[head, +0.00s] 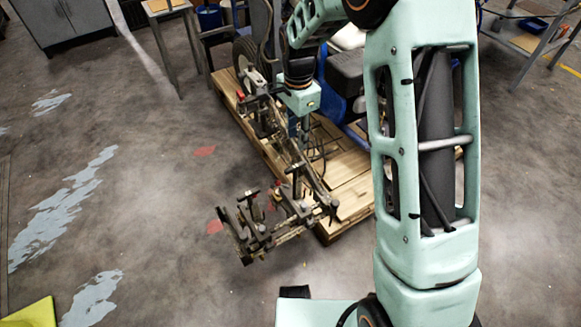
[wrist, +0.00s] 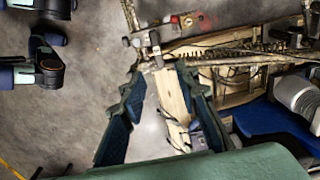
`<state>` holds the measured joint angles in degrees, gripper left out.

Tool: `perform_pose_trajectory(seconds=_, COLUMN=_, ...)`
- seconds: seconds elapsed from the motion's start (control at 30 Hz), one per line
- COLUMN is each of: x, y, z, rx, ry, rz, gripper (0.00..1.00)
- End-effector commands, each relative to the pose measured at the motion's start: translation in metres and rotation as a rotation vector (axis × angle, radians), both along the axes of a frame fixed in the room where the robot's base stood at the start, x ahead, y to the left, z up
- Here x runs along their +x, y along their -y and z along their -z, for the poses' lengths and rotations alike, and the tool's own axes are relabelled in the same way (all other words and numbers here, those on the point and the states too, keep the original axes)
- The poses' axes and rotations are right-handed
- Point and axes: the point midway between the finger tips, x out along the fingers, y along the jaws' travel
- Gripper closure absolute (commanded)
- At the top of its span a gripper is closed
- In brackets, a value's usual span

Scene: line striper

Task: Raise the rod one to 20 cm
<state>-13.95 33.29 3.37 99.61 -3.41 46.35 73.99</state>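The line striper stands on a wooden pallet (head: 345,170), with its dark metal front frame (head: 262,222) overhanging the pallet's near end. Several bars and clamps make up this frame, and I cannot tell which one is rod one. In the wrist view, a slim metal bar (wrist: 131,16) runs up to the top edge beside a clamp joint (wrist: 150,42), and a long crossbar (wrist: 205,41) runs right. My gripper (wrist: 160,74) is open, its two dark fingers spread with nothing held between them. The clamp joint is just beyond the fingertips. In the head view my arm partly hides the striper.
A blue tank part (head: 333,100) and a wheel (head: 246,58) are at the pallet's far side. A grey cabinet (head: 65,22) and a small table (head: 165,8) stand behind.

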Motion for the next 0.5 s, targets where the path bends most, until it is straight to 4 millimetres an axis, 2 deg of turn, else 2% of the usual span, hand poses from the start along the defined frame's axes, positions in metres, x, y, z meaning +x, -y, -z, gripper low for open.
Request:
perform_pose_trajectory(seconds=0.23, x=-0.005, y=-0.003, z=0.023, rx=0.006, ry=-0.022, rz=0.021, gripper=0.71)
perform_pose_trajectory(seconds=0.5, x=-0.005, y=-0.003, z=0.075, rx=0.006, ry=-0.022, rz=0.02, gripper=0.71)
